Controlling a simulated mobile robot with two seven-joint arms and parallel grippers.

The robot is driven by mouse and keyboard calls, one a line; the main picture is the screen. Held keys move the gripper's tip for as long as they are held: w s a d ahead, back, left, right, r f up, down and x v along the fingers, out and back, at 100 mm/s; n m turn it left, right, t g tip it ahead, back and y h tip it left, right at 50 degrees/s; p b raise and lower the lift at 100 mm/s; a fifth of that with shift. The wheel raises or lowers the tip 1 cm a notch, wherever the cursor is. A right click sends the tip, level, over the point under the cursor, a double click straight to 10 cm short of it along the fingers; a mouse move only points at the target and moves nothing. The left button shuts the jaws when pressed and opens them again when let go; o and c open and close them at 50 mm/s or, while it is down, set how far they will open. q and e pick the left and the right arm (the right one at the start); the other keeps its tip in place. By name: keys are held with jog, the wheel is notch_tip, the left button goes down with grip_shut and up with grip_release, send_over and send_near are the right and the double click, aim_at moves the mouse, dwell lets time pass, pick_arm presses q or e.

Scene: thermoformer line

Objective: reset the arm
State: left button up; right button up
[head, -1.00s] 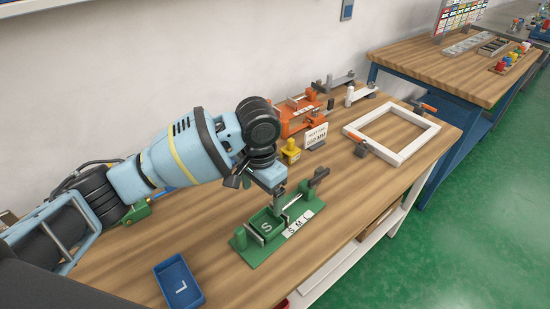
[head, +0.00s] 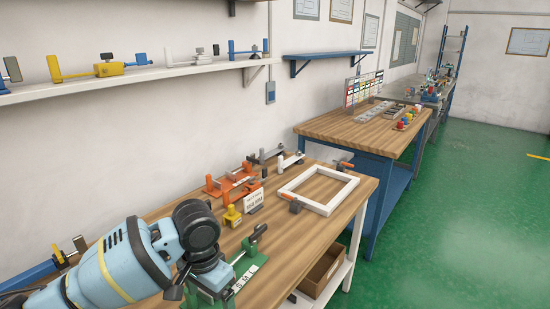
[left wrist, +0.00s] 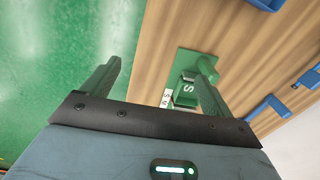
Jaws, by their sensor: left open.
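My left gripper (head: 205,285) is at the lower left of the head view, beside and partly in front of the green fixture (head: 252,268). Its fingers are mostly hidden there. In the left wrist view the two green fingers of my left gripper (left wrist: 160,75) stand apart with nothing between them. My right gripper is in neither view.
The wooden bench (head: 300,235) also carries an orange fixture (head: 228,182), a yellow piece (head: 232,216), a small white sign (head: 254,201) and a white frame (head: 322,207). A wall shelf (head: 120,80) hangs above. Another wooden bench (head: 350,132) stands behind. Green floor (head: 470,220) lies open at right.

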pick_arm(q)
jog(key=s+d+f+h, duration=0.2)
jog(key=s+d+f, duration=0.1)
jog(key=s+f, duration=0.4)
jog(key=s+d+f+h, duration=0.2)
jog(key=s+d+f, duration=0.1)
jog(key=s+f, duration=0.4)
jog(key=s+a+f+n+t+y, duration=0.1)
jog(key=s+a+f+n+y, duration=0.1)
jog(key=s+a, duration=0.7)
jog(key=s+a+f+n+y, duration=0.1)
jog(key=s+a+n+y, duration=0.15)
jog(key=s+a, duration=0.6)
jog(key=w+d+f+t+h, duration=0.2)
jog(key=d+f+t, duration=0.3)
jog(key=f+t, duration=0.3)
jog(key=shift+w+f, duration=0.55)
jog(key=shift+f, duration=0.55)
jog(key=shift+h, duration=0.25)
